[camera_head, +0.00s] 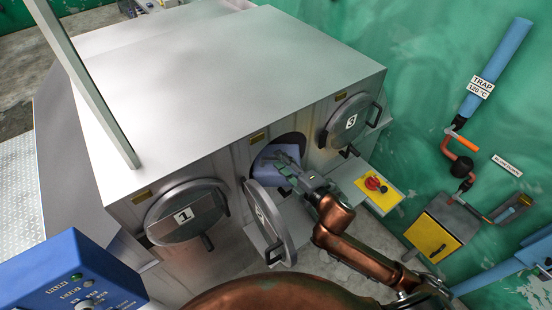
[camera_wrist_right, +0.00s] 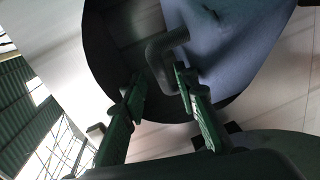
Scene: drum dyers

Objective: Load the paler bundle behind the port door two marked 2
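Port door two (camera_head: 268,224), a round grey disc, hangs open in front of its dark round port (camera_head: 291,138) in the middle of the machine. A pale blue-lavender bundle (camera_head: 266,163) lies in the port opening. It also shows in the right wrist view (camera_wrist_right: 228,50), filling the right part of the opening. My right gripper (camera_head: 289,172) is at the port mouth, close against the bundle. In the wrist view its two green fingers (camera_wrist_right: 158,88) stand apart, with a grey curved bar just beyond them. I cannot tell whether a finger touches the bundle. My left gripper is out of view.
Door 1 (camera_head: 186,214) and door 3 (camera_head: 349,120) are shut on either side. A panel with a red button (camera_head: 374,184) stands right of the port. A blue control box (camera_head: 72,280) is at lower left. Pipes run along the green wall at right.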

